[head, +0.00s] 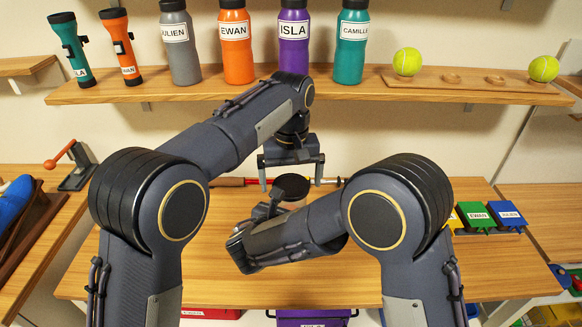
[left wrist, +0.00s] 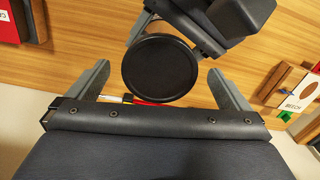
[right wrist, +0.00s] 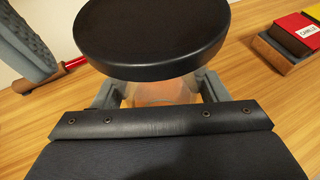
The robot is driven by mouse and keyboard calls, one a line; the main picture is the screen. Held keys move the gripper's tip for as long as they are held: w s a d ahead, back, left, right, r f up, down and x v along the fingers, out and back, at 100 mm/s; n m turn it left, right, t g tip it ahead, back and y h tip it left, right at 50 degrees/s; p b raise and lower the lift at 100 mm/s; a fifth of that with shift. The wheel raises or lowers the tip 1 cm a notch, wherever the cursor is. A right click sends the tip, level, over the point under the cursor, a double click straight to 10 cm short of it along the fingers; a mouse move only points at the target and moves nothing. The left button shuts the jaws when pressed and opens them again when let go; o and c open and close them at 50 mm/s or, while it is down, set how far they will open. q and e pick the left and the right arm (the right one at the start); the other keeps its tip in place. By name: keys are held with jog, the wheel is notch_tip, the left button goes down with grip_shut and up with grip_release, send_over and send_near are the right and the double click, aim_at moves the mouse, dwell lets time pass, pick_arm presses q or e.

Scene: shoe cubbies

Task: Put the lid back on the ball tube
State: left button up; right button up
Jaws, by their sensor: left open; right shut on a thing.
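A round black lid (head: 292,187) lies flat under my left gripper (head: 291,184), which points down with its jaws open. In the left wrist view the lid (left wrist: 160,69) sits between the spread fingers, with gaps on both sides. My right gripper (head: 264,210) is low over the table and shut on the ball tube; in the right wrist view the clear, orange-tinted tube (right wrist: 160,93) is between its fingers. The lid (right wrist: 150,38) is directly at the tube's top; I cannot tell whether it is fully seated. Most of the tube is hidden.
Two tennis balls (head: 408,61) sit in a wooden holder (head: 465,80) on the shelf, beside named bottles and flashlights. A long red-handled item (head: 230,182) lies at the table's back. Blue and green named boxes (head: 507,214) stand right. The table front (head: 330,285) is clear.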

pick_arm(q)
notch_tip(320, 180, up, 12)
jog(key=shift+f, duration=0.15)
dwell(0.4)
pick_arm(e)
jog(key=o, duration=1.5)
jog(key=shift+c, duration=0.2)
pick_arm(q)
jog(key=shift+f+b, duration=0.4)
pick_arm(e)
jog(key=v, duration=0.7)
jog(key=shift+s+a+r, duration=0.15)
jog(key=shift+s+r, duration=0.05)
jog(key=shift+s, duration=0.1)
